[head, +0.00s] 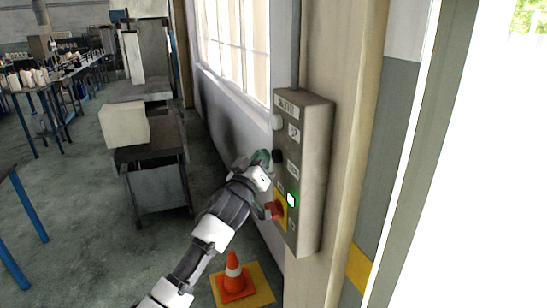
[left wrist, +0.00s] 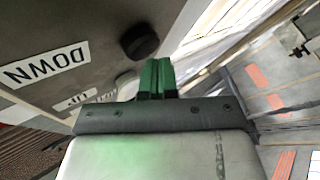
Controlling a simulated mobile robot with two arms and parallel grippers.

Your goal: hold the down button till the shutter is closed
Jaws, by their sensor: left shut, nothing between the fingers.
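The grey control box (head: 312,175) is fixed to the wall post in the head view. Its black down button (head: 277,156) sits on the left-facing front, and it also shows beside the DOWN label in the left wrist view (left wrist: 140,41). My left gripper (head: 267,160) is at the box front beside this button. Its green fingers (left wrist: 157,76) are shut together and empty, with their tips close to the black button. I cannot tell whether they touch it. The shutter itself is not seen; a bright opening (head: 480,170) shows at the right. My right gripper is not in view.
A pale button (head: 278,122) is above the black one, and a red knob (head: 275,209) and green light (head: 291,200) are below. A traffic cone (head: 234,275) stands on the floor below my arm. A cart (head: 160,190) with a pale box (head: 124,124) stands left.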

